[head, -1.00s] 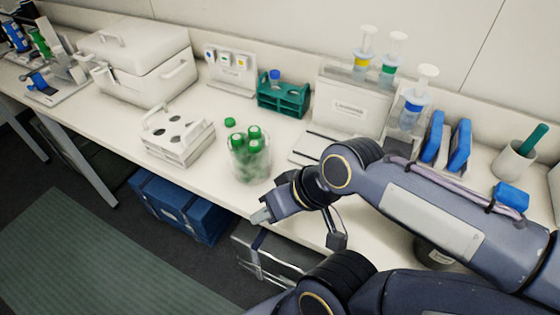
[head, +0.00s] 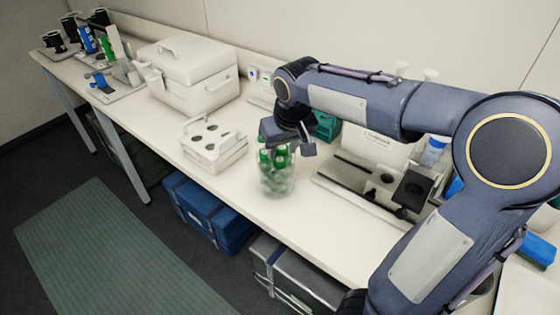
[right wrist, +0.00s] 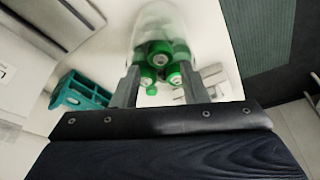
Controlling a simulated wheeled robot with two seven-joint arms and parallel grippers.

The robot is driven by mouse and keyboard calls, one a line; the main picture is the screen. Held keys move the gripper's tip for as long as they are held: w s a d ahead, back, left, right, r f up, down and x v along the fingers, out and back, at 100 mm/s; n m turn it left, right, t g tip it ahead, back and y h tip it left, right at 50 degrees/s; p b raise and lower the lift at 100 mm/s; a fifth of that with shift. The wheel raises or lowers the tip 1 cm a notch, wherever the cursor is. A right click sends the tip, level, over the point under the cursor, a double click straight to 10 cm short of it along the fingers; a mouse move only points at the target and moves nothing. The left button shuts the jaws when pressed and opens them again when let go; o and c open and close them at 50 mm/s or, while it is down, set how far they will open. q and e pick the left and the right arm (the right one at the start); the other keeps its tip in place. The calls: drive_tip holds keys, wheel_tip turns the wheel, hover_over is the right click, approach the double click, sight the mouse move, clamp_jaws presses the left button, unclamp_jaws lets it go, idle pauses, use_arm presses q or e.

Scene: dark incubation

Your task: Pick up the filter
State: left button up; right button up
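I cannot tell for sure which item is the filter. A clear upright piece with a blue band (head: 432,152) stands at the right of the bench, partly hidden by my right arm. My right gripper (head: 270,140) is over a clear jar (head: 277,182) of green-capped tubes. In the right wrist view its two fingers (right wrist: 159,75) are apart, with nothing held between them. The jar (right wrist: 160,20) and several green caps (right wrist: 160,55) show beyond the fingertips. My left gripper is not in view.
A white rack (head: 212,150) stands left of the jar, and a white cooler box (head: 190,75) behind it. A teal rack (head: 327,126) is behind my arm; it also shows in the right wrist view (right wrist: 82,92). A black-topped device (head: 385,180) lies to the right. The bench front edge is clear.

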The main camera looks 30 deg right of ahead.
sight(280, 158)
drive_tip(key=x, duration=0.3)
drive_tip(key=shift+w+f, duration=0.1)
drive_tip(key=shift+f, duration=0.1)
drive_tip(key=c, duration=0.8)
drive_tip(key=shift+o, duration=0.2)
